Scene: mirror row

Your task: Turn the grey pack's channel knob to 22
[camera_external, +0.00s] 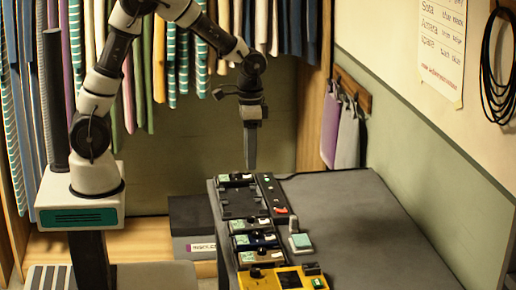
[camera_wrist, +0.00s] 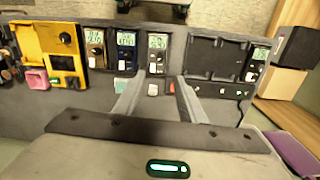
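A row of radio packs sits in a dark rack on the table. The pack that looks grey (camera_wrist: 158,56) is in the middle of the wrist view, with a small lit display (camera_wrist: 157,42) and a dark knob below it; its digits are too small to read. It seems to be the pack just nearer than the empty bay in the external view (camera_external: 240,225).
An empty bay (camera_wrist: 213,58) and another pack (camera_wrist: 257,62) are right.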

